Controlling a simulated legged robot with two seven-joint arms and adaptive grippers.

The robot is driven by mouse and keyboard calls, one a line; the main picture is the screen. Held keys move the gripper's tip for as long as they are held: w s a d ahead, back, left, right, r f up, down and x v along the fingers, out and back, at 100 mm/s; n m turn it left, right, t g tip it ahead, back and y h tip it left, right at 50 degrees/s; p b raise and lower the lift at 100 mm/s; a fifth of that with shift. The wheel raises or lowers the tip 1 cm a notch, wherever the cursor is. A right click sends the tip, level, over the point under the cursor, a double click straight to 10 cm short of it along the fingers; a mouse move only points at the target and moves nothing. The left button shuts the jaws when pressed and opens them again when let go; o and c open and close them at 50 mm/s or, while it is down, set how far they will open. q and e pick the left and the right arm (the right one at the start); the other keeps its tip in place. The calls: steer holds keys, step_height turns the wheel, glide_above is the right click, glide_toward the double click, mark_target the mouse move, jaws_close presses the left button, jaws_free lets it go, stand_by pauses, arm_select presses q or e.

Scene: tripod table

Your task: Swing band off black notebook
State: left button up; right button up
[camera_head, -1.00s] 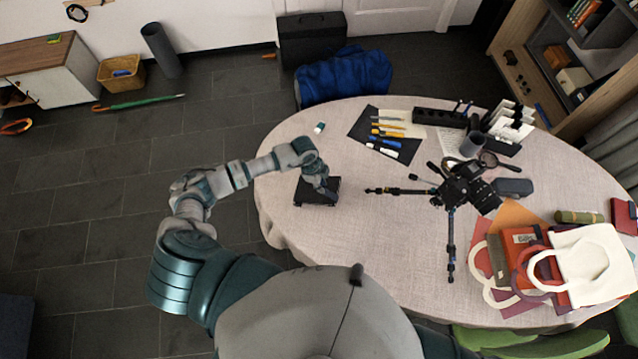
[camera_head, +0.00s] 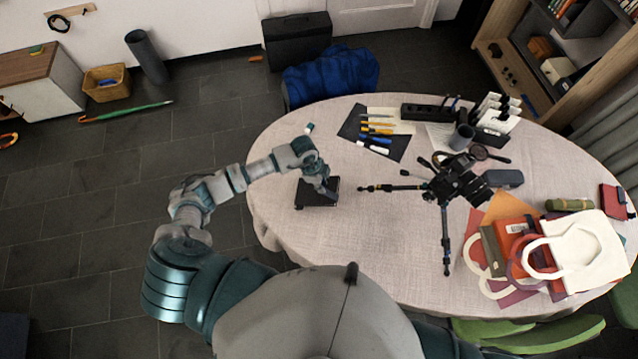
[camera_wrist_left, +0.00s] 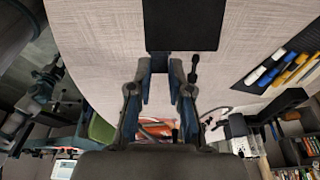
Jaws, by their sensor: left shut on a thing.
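The black notebook (camera_head: 312,199) lies on the left part of the round table (camera_head: 290,245). In the wrist view the notebook (camera_wrist_left: 182,25) shows as a dark rectangle at the top, partly cut off by the frame. My left gripper (camera_head: 330,192) is at the notebook's right part. In the wrist view its fingertips (camera_wrist_left: 161,65) are at the notebook's lower edge, with a narrow dark piece between them. The gripper is shut on this piece, which looks like the band; its outline is hard to make out. My right gripper is not in view.
A black tripod (camera_head: 455,187) stands right of the notebook, one leg (camera_head: 390,188) pointing towards it. Behind are a dark mat with pens (camera_head: 368,134) and a small bottle (camera_head: 309,128). Bags (camera_head: 575,250) lie at the right. The cloth in front of the notebook is clear.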

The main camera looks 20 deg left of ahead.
arm_select(q)
steer(key=shift+d+r, duration=0.2)
steer(key=shift+d, duration=0.3)
steer(key=shift+w+d+r, duration=0.1)
steer(key=shift+d+r, duration=0.25)
steer(key=shift+d, duration=0.25)
steer(key=shift+w+d+r, duration=0.1)
steer(key=shift+d+r, duration=0.25)
steer(key=shift+d, duration=0.25)
steer(key=shift+w+d+r, duration=0.1)
steer(key=shift+d+r, duration=0.2)
steer(key=shift+d, duration=0.25)
steer(key=o, duration=1)
